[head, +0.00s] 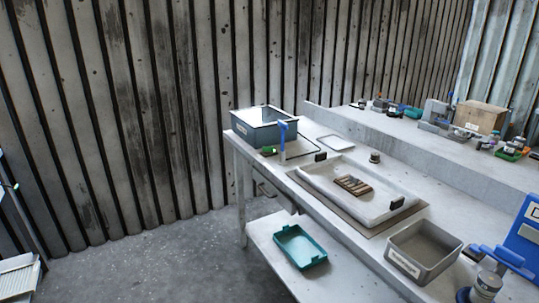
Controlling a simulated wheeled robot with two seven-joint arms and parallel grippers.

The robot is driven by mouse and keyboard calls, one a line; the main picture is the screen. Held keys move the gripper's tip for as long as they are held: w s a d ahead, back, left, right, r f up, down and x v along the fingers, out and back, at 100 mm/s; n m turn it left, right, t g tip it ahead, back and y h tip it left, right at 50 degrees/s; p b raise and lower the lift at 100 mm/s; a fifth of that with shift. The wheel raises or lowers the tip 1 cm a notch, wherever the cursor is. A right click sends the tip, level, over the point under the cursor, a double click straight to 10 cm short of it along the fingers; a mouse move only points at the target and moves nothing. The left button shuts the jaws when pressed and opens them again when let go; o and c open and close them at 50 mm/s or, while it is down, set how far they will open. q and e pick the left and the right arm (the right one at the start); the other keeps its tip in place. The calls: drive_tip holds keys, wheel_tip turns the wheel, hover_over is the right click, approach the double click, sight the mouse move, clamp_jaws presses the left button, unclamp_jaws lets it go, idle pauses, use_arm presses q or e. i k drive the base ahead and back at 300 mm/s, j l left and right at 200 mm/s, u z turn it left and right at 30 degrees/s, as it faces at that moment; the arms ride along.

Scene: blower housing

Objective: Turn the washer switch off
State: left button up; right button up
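A blue-grey open-topped box (264,128), which may be the washer, stands at the far left end of the workbench. A small green part (268,151) sits at its front foot, beside an upright blue piece (283,131). The green part may be the switch; it is too small to tell its position. Neither of my grippers can be made out in the head view.
The workbench (312,203) holds a white tray (385,215) with a brown slatted piece, a grey bin (445,243) and a blue-handled device (490,283). A teal tray (300,247) lies on the lower shelf. The floor (160,262) left of the bench is clear.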

sight(267, 150)
drive_tip(key=i+j+z, duration=0.1)
drive_tip(key=z, duration=0.45)
drive_tip(key=i+j+z, duration=0.25)
drive_tip(key=j+z, duration=0.3)
drive_tip(key=j, duration=0.15)
drive_tip(key=i+j, duration=0.15)
drive_tip(key=j, duration=0.4)
drive_tip(key=i+j+z, duration=0.1)
drive_tip(key=j, duration=0.45)
drive_tip(key=i+j+z, duration=0.1)
drive_tip(key=j, duration=0.45)
drive_tip(key=i+j, duration=0.15)
drive_tip(key=j, duration=0.45)
